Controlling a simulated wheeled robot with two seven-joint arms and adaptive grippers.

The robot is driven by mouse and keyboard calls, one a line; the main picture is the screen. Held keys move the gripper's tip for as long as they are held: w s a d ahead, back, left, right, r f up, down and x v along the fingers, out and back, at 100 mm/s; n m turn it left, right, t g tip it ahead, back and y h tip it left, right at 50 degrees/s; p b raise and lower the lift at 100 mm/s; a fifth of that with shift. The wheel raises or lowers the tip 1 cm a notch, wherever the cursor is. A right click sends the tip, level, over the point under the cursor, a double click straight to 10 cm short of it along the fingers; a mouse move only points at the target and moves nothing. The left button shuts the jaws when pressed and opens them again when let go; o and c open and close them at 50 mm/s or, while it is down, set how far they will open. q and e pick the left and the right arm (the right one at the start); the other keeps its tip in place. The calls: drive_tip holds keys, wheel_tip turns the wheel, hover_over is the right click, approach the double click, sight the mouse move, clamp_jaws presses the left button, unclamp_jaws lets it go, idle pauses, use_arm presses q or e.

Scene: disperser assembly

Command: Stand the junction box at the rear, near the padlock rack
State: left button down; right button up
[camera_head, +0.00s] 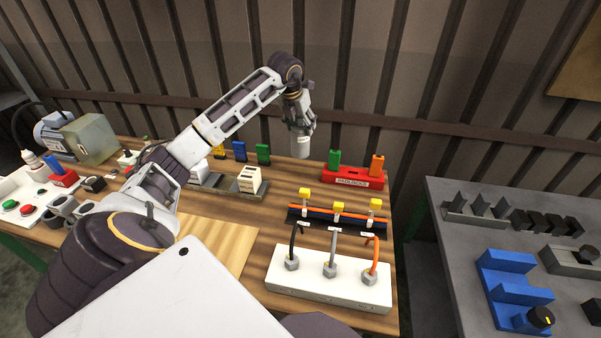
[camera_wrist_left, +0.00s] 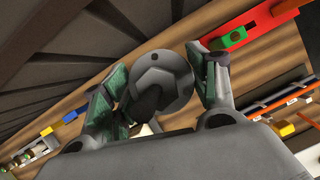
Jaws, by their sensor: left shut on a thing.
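My left gripper (camera_head: 301,128) is shut on a grey, round-bodied part (camera_head: 300,148), which I take to be the junction box. It hangs below the fingers at the rear edge of the wooden table, left of the padlock rack. I cannot tell whether its bottom touches the table. In the left wrist view the round grey box (camera_wrist_left: 162,78) sits between the two fingers (camera_wrist_left: 165,95). The red padlock rack (camera_head: 352,178) holds a green padlock (camera_head: 334,159) and an orange padlock (camera_head: 377,164). The rack (camera_wrist_left: 258,24) also shows in the wrist view. My right gripper is out of view.
A white block with cable glands (camera_head: 327,281) stands at the table's front right, with a cable rail (camera_head: 337,216) behind it. Blue (camera_head: 239,151) and green (camera_head: 263,153) pieces stand left of the gripper. The ribbed wall (camera_head: 400,80) rises behind. A grey table (camera_head: 450,270) is at right.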

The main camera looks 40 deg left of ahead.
sight(301, 139)
use_arm(q)
drive_tip(key=shift+f, duration=0.6)
wheel_tip(301, 139, down, 4)
drive_tip(key=shift+r, duration=0.2)
drive_tip(key=shift+f, duration=0.65)
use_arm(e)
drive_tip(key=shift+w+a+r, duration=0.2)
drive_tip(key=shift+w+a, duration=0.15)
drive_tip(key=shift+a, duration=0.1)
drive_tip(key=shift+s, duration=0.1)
